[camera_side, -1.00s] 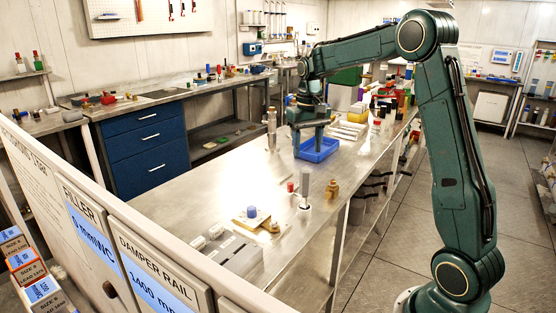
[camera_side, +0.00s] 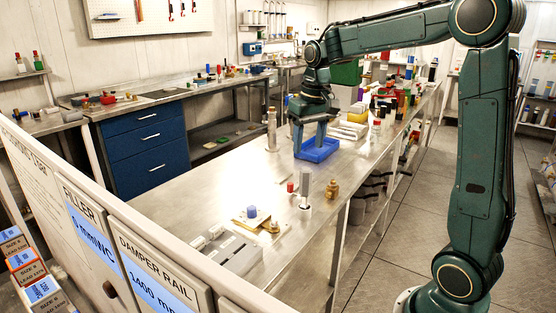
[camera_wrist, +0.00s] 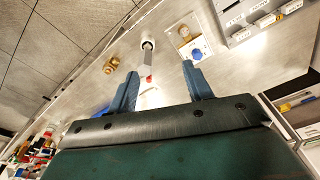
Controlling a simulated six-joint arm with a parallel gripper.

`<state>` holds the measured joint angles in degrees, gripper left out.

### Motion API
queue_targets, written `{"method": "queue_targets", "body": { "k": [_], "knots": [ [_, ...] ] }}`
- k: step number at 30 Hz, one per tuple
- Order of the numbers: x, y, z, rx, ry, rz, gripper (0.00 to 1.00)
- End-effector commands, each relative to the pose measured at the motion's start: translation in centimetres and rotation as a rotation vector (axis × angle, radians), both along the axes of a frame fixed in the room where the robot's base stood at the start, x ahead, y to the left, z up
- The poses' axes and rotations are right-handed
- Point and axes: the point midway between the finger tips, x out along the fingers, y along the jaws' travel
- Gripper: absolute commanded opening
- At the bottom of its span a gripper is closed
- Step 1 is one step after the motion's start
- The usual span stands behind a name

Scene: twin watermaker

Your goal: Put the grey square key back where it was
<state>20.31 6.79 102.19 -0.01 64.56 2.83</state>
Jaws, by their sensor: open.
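A grey upright piece (camera_side: 306,183), which looks like the grey square key, stands on a round white base near the front edge of the bench. It also shows in the wrist view (camera_wrist: 146,60), beyond the fingertips. My gripper (camera_side: 310,151) is open and points down at the blue tray (camera_side: 318,153), well behind the grey piece. In the wrist view my gripper (camera_wrist: 160,72) has its two fingers wide apart, with nothing held between them. The tray's inside is partly hidden by the fingers.
A red-capped piece (camera_side: 291,187) and a brass fitting (camera_side: 332,189) flank the grey piece. A plate with a blue knob (camera_side: 252,211) lies nearer the front. A metal cylinder (camera_side: 271,130) stands left of the tray. The bench's left middle is clear.

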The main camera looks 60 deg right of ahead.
Motion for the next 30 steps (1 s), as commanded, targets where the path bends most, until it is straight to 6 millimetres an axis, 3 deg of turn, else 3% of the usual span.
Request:
{"method": "queue_targets", "body": {
  "k": [6,14,24,30],
  "knots": [
    [-4.0,4.4,2.1,-0.028,-0.081,0.089,0.51],
    [-9.1,8.6,2.9,-0.053,-0.173,0.191,0.51],
    [-15.9,12.4,1.7,-0.074,-0.296,0.321,0.51],
    [-18.6,13.5,0.4,-0.080,-0.351,0.376,0.51]
  ]
}}
